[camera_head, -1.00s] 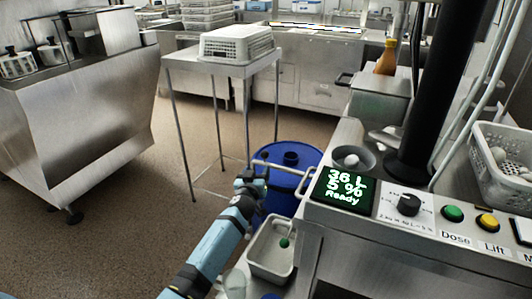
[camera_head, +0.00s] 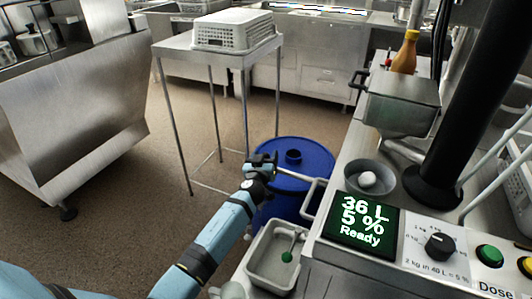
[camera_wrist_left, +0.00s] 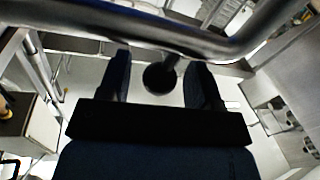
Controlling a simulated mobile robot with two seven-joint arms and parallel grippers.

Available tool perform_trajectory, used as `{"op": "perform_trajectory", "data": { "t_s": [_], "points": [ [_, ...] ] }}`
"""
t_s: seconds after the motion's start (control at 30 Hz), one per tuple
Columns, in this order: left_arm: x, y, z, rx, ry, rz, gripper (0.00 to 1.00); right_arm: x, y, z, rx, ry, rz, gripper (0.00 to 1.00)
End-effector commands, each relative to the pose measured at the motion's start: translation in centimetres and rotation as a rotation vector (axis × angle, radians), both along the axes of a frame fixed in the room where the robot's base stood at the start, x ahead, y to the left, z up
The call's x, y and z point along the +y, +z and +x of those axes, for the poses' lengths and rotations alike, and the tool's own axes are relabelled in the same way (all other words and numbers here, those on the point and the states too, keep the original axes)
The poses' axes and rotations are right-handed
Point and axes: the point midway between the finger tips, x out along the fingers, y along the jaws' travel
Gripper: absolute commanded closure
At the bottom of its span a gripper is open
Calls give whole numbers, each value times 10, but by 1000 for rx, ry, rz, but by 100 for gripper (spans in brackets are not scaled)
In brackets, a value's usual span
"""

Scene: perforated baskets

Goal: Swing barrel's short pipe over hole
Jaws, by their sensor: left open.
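The blue barrel (camera_head: 318,158) stands on the floor beside the counter, with a dark round collar or opening (camera_head: 293,156) on its lid. A thin metal pipe (camera_head: 300,177) reaches from the counter's side over the near part of the lid, left of the display. My left gripper (camera_head: 263,160) is at the pipe's far left end, left of the collar. In the left wrist view the gripper (camera_wrist_left: 162,80) is open. A bent metal pipe (camera_wrist_left: 130,28) crosses above its fingers, and a short stub with a dark round end (camera_wrist_left: 160,77) shows between them. Contact cannot be told.
A display (camera_head: 362,220) reads 36 L, 5 %, Ready. A steel table (camera_head: 170,45) with a white perforated basket (camera_head: 235,30) stands behind. A grey bowl (camera_head: 370,178) sits on the counter.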

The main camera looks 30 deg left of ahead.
Motion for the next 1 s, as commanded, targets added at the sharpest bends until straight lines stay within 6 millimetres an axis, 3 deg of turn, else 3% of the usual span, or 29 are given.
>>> {"op": "perform_trajectory", "data": {
  "t_s": [0.3, 0.57, 0.83, 1.0],
  "points": [
    [0, 0, 0, 0, 1, 1, 42, 0, -1, 0, 2, -1, -1, 57],
    [0, 0, 0, 0, 1, 0, 100, 0, -1, 0, 2, 1, -1, 57],
    [1, 1, 5, 0, -18, 1, 100, 0, 0, 0, 2, 2, -1, 57],
    [1, 2, 21, -2, -86, 2, 100, 0, 1, -1, 2, 1, -3, 57]
  ]
}}
